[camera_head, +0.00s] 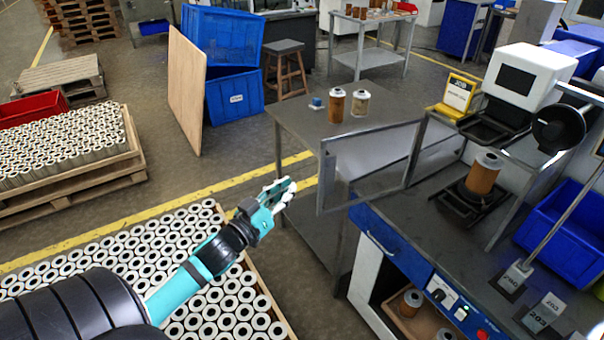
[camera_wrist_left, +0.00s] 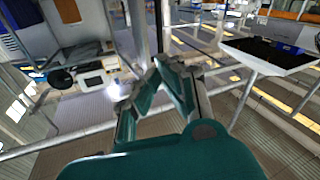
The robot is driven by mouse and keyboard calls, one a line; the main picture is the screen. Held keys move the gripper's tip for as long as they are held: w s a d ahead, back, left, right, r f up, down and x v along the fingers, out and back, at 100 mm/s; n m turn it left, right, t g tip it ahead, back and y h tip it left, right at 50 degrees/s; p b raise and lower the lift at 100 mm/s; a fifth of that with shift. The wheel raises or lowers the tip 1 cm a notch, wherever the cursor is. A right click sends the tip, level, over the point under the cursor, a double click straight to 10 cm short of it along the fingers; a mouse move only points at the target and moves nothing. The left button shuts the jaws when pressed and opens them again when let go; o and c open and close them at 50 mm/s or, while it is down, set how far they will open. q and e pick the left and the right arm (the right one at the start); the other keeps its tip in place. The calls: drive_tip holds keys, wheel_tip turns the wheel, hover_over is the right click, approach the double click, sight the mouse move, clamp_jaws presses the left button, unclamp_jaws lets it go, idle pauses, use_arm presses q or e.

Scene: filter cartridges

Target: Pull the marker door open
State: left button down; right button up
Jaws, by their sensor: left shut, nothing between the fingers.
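The marker door (camera_head: 368,168) is a metal-framed clear panel standing upright. It stands out to the left of the marker bench, swung away from the white marking machine (camera_head: 528,80). My left gripper (camera_head: 284,189) is just left of the door's free edge, apart from it in the head view. Its fingers are shut and empty. The left wrist view shows the fingertips (camera_wrist_left: 168,66) together, with grey metal bars beyond them; I cannot tell which bars belong to the door. My right gripper is not in view.
An orange cartridge (camera_head: 484,173) stands on the black fixture in the marker. A grey table (camera_head: 300,118) behind the door bears two cartridges and a small blue item. A pallet of white-ended cartridges (camera_head: 225,300) lies below my left arm. A blue bin (camera_head: 570,232) is at right.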

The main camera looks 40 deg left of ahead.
use_arm(q)
drive_tip(key=w+a+r+n+g+y, duration=0.1)
drive_tip(key=w+a+n+y, duration=0.25)
drive_tip(key=w+n, duration=1.05)
drive_tip(key=s+d+n+p, duration=0.1)
drive_tip(key=s+d+n, duration=0.2)
drive_tip(key=s, duration=0.2)
drive_tip(key=shift+s+h, duration=0.15)
drive_tip(key=shift+h, duration=0.2)
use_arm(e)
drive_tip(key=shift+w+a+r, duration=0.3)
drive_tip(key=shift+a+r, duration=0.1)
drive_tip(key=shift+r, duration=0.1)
use_arm(q)
drive_tip(key=shift+f, duration=0.1)
